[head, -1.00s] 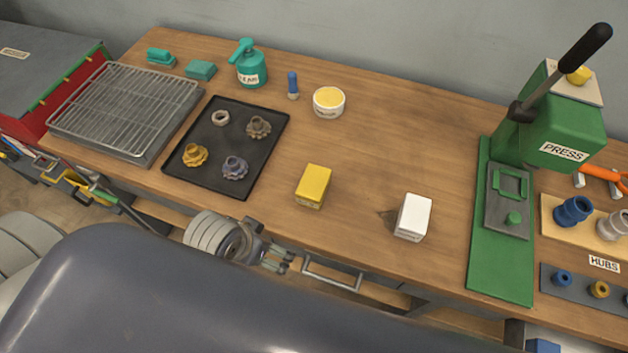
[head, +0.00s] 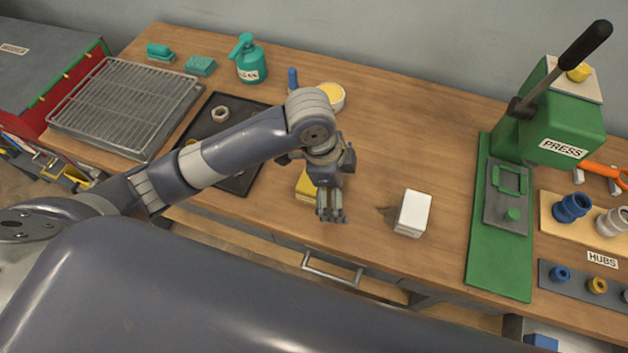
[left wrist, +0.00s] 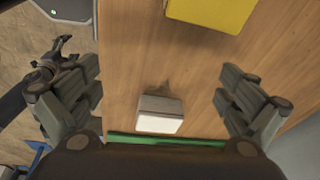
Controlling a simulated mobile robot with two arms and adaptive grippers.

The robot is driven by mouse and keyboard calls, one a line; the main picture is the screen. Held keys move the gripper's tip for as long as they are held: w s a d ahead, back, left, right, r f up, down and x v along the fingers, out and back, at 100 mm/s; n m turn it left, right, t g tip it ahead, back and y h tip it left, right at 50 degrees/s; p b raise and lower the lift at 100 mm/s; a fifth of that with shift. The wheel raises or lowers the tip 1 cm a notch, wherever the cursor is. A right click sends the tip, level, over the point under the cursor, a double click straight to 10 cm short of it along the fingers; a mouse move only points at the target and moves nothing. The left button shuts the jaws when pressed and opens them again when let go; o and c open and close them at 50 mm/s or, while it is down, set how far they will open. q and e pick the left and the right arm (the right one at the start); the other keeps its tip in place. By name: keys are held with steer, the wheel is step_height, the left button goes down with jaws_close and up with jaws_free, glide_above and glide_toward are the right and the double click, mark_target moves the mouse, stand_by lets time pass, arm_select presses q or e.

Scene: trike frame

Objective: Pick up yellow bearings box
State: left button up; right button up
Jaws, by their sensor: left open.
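The yellow bearings box (head: 305,186) stands on the workbench, partly hidden behind my left gripper in the head view. In the left wrist view the yellow box (left wrist: 213,10) shows at the top edge, cut off by the frame, above and between the fingers. My left gripper (head: 331,217) points down in front of and just right of the box.
A white box (head: 412,213) stands right of my left gripper. The green press (head: 500,240) is farther right. A black tray (head: 232,183) lies left, partly behind my arm. A drawer handle (head: 332,268) juts from the bench front. The bench between white box and press is clear.

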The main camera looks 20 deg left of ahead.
arm_select(q)
steer(key=w+a+r+y, duration=0.1)
steer(key=a, duration=0.1)
steer(key=w+a+r+m, duration=0.1)
steer(key=w+a, duration=0.1)
steer(key=a, duration=0.1)
steer(key=w+a+r+m+y, duration=0.1)
steer(key=a+r, duration=0.1)
steer(key=shift+w+a+g+y, duration=0.15)
steer(key=shift+w+g+y, duration=0.15)
steer(key=shift+g, duration=0.1)
steer(key=shift+w+a, duration=0.1)
steer(key=shift+a, duration=0.15)
step_height(320, 180, down, 5)
steer(key=shift+p, duration=0.5)
steer(key=f, duration=0.1)
steer(key=f+p, duration=0.1)
steer(key=f, duration=0.1)
steer(key=f+p, duration=0.1)
steer(key=f, duration=0.1)
steer(key=shift+s+d, duration=0.25)
steer(key=shift+d, duration=0.1)
steer(key=shift+f, duration=0.25)
steer(key=c, duration=1.4)
